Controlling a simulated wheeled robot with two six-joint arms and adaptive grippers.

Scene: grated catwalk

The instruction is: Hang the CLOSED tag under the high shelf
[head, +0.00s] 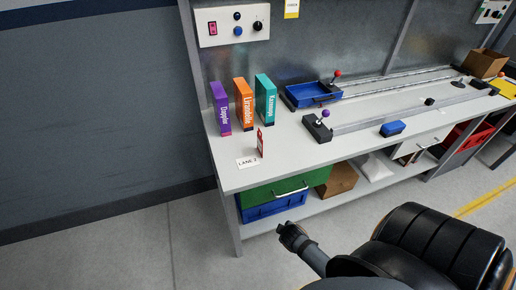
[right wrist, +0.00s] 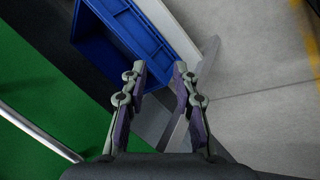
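A small red-and-white upright card (head: 260,143) stands on the grey bench near its left front; its wording is too small to read, so I cannot tell if it is the CLOSED tag. No high shelf can be made out in the head view. My right gripper (head: 290,235) is low in front of the bench, below the worktop and apart from the card. In the right wrist view my right gripper (right wrist: 160,82) has its fingers apart, with nothing between them. My left gripper is not in view.
The bench top (head: 230,178) carries purple (head: 219,107), orange (head: 243,103) and teal (head: 265,99) boxes behind the card. A LANE 2 label (head: 247,162) lies at the edge. Floor at left is clear.

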